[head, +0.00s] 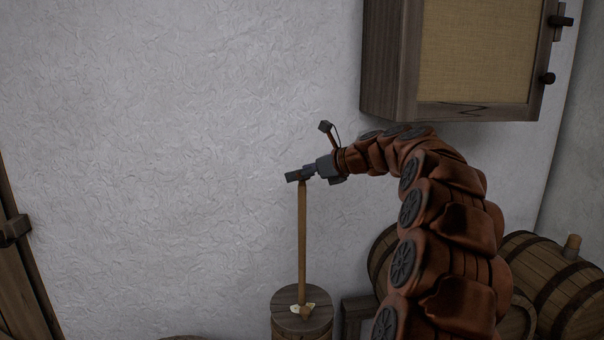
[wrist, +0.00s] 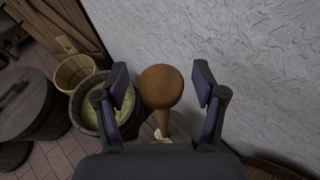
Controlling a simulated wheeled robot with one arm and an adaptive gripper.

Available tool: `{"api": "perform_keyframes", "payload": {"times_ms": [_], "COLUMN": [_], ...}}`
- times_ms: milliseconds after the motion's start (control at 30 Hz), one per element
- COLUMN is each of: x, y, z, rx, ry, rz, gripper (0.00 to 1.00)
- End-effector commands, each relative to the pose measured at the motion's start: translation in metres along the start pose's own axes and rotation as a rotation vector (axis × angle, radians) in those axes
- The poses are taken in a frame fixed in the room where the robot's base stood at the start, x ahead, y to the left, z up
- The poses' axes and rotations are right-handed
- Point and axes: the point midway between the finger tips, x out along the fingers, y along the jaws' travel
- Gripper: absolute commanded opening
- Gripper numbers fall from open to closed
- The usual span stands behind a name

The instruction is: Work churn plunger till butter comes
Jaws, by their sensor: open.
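The churn (head: 286,301) is a wooden tub with a round lid, low in the middle of the head view. Its plunger (head: 302,240) is a long wooden stick standing upright out of the lid. Pale yellowish bits lie on the lid around the stick's foot; they also show in the wrist view. My gripper (head: 298,175) is at the top of the plunger. In the wrist view the plunger's round brown knob (wrist: 161,86) sits between the two open fingers, with a gap on each side. The inside of the churn is hidden.
A wall cabinet (head: 480,55) with a cloth panel hangs at upper right. Barrels (head: 560,285) lie at lower right behind my arm. In the wrist view, a bucket with pale contents (wrist: 92,110) and another wooden bucket (wrist: 78,71) stand left. The white wall is close behind.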

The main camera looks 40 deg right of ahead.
Motion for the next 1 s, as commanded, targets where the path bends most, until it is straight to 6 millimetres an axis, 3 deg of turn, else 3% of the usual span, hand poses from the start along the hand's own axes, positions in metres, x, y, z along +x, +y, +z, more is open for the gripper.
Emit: {"api": "perform_keyframes", "payload": {"times_ms": [67, 700, 1000], "x": [-0.0001, -0.0002, -0.0016], "y": [-0.0002, -0.0002, -0.002], "z": [-0.0001, -0.0003, -0.0016], "rx": [0.0, 0.0, 0.003], "ry": [0.0, 0.001, 0.0], "rz": [0.0, 0.0, -0.003], "gripper": [0.66, 0.0, 0.0]}}
